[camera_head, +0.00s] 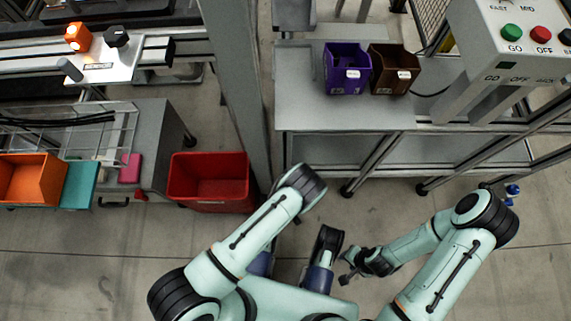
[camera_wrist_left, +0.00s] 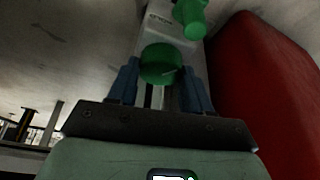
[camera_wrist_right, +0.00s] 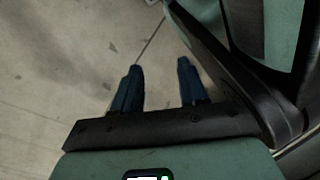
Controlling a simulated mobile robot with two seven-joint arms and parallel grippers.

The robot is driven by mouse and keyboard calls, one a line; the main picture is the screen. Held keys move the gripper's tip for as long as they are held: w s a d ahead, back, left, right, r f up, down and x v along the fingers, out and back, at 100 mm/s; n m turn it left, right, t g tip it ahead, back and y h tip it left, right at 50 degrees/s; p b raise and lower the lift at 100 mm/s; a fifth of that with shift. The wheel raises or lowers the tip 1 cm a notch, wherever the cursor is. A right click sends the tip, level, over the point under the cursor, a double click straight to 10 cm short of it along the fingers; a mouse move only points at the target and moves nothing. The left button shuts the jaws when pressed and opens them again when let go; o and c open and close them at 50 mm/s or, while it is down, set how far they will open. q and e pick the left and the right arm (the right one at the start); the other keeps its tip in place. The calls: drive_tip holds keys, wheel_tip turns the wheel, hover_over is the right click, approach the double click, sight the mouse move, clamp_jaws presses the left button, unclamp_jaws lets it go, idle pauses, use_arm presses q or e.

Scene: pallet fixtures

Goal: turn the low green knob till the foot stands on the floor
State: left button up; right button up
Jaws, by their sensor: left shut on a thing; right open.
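My left gripper (camera_wrist_left: 161,72) is shut on a round green knob (camera_wrist_left: 160,62) in the left wrist view, one blue finger on each side of it. A second green knob (camera_wrist_left: 190,14) sits just beyond it, on the same pale grey metal part (camera_wrist_left: 158,22). Whether a foot touches the floor cannot be seen. In the head view my left arm reaches in beside the red bin, and its gripper is hidden. My right gripper (camera_wrist_right: 160,66) is open and empty above the floor in the right wrist view; it also shows in the head view (camera_head: 346,276).
A red bin (camera_head: 208,204) stands on the floor; a red wall (camera_wrist_left: 262,90) rises close to the left gripper's right. A grey table (camera_head: 300,113) holds purple (camera_head: 338,68) and brown (camera_head: 385,75) bins. A control box (camera_head: 490,45) stands at right. Floor shows at lower left.

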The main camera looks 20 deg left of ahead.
use_arm(q)
drive_tip(key=o, duration=1)
drive_tip(key=shift+o, duration=0.2)
drive_tip(key=p+v, duration=0.5)
drive_tip(key=v, duration=0.8)
drive_tip(key=shift+r, duration=0.2)
use_arm(e)
drive_tip(key=w+a+r+t, duration=0.1)
drive_tip(key=w+r+t, duration=0.2)
drive_tip(key=w+r, duration=0.5)
drive_tip(key=shift+w+a+n, duration=0.3)
drive_tip(key=shift+w, duration=0.15)
